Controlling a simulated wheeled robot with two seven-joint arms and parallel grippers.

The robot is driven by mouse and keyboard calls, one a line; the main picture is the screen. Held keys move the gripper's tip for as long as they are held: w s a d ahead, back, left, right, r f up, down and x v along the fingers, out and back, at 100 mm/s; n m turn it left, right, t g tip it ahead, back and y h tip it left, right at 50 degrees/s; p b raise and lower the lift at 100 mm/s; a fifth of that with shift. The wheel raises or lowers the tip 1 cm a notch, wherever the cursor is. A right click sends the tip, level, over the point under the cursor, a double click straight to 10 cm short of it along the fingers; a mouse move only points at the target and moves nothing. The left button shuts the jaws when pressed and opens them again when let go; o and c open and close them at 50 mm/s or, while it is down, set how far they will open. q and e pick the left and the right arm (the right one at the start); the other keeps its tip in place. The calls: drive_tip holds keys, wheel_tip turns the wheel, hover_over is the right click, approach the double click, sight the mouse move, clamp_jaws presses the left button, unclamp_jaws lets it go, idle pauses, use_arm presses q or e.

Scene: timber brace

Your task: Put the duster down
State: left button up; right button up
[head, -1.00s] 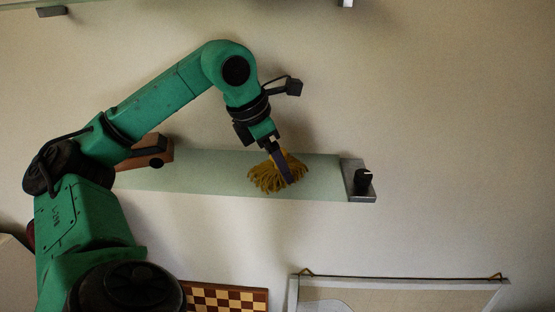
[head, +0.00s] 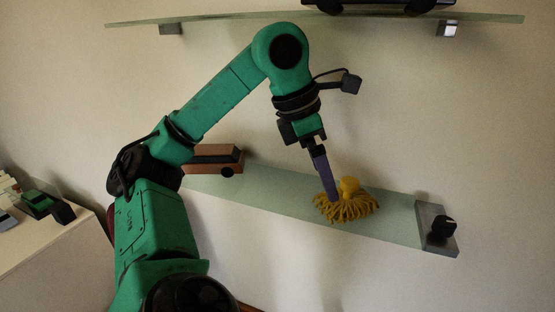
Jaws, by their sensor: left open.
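The duster (head: 347,206) has a yellow knob handle and a mop of mustard-yellow strands. It rests on the glass shelf (head: 285,195), toward the shelf's right half. My left gripper (head: 333,197) comes down from above and is open. Its visible finger is just left of the yellow handle, in front of the strands, and a gap to the handle shows higher up. The other finger is hard to make out. My right gripper is not in view.
A brown wooden toy vehicle (head: 214,160) stands on the shelf's left part, behind my left arm. A metal bracket with a black knob (head: 437,229) holds the right end. Another glass shelf (head: 390,18) with a dark object is above. A white surface (head: 50,225) with items is at left.

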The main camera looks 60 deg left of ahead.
use_arm(q)
drive_tip(key=s+a+b, duration=0.3)
drive_tip(key=s+b, duration=0.2)
drive_tip(key=s, duration=0.2)
drive_tip(key=shift+s+a, duration=0.15)
drive_tip(key=shift+s, duration=0.2)
